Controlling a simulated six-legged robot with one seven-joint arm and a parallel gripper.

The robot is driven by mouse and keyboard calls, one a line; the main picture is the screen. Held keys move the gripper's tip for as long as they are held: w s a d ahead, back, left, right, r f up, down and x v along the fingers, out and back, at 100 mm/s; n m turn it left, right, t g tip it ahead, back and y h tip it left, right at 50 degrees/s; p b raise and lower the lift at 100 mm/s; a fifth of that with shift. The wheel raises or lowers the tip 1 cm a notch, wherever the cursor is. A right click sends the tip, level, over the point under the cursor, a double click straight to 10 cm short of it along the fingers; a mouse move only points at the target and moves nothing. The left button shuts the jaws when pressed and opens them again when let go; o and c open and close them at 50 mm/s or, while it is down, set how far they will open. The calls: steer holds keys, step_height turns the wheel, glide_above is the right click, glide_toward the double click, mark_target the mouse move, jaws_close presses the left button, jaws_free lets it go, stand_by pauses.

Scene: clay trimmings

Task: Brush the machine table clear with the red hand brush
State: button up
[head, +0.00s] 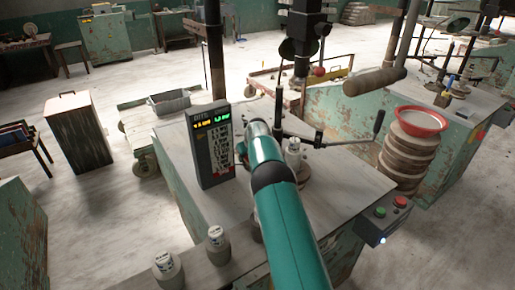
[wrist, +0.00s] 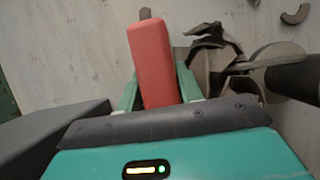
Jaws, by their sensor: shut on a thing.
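The red hand brush (wrist: 157,65) is in the wrist view, its red block standing between the green fingers of my gripper (wrist: 158,88). The gripper is shut on it. A small brown piece shows past its far end; I cannot tell whether it is part of the brush. The pale machine table (head: 345,185) is in the middle of the head view, and its bare top (wrist: 70,50) fills the wrist view's background. Curved clay trimmings (wrist: 297,14) lie at the top right there. More curved grey-brown pieces (wrist: 208,62) are right of the brush. My arm hides the gripper in the head view.
A dark display box (head: 212,150) stands on the table's left side. A white-capped bottle (head: 293,150) is just right of my arm, and two more bottles (head: 217,245) stand at the front left. A lever (head: 378,124) and a red bowl (head: 420,121) on stacked discs are at the right.

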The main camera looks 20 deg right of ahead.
steer(key=shift+w, duration=1.15)
steer(key=shift+w+a, duration=0.3)
steer(key=o, duration=1)
steer(key=shift+c, duration=0.2)
steer(key=shift+r, duration=0.15)
